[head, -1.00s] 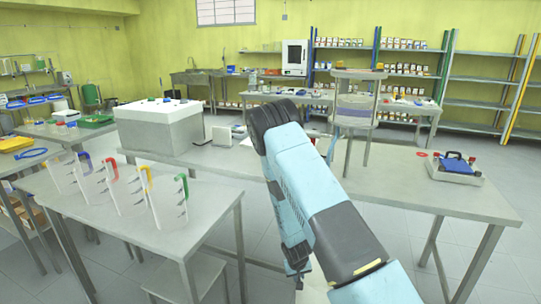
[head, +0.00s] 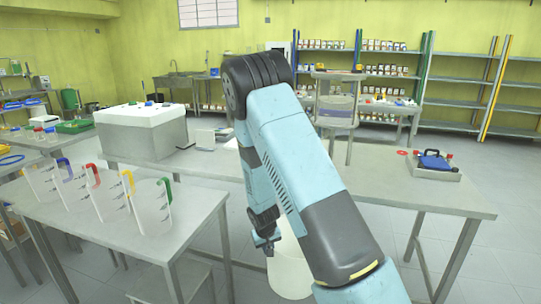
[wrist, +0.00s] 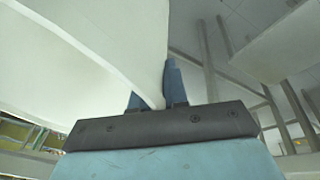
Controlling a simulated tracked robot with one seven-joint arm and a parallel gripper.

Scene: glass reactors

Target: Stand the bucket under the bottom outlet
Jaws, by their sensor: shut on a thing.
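A white bucket (head: 290,268) hangs low beside the table, partly hidden behind my arm in the head view. My gripper (head: 266,246) is at its upper left edge there. In the wrist view my gripper (wrist: 155,95) is shut on the wall of the bucket (wrist: 100,40), one finger on each side. The pale bucket fills the upper left of that view. I cannot make out the bottom outlet in either view.
A grey table (head: 420,195) runs behind my arm, with a white-topped box (head: 145,130) and a tray with a blue item (head: 435,165). A nearer left table (head: 75,235) holds several clear jugs. Open floor (head: 495,265) lies at right.

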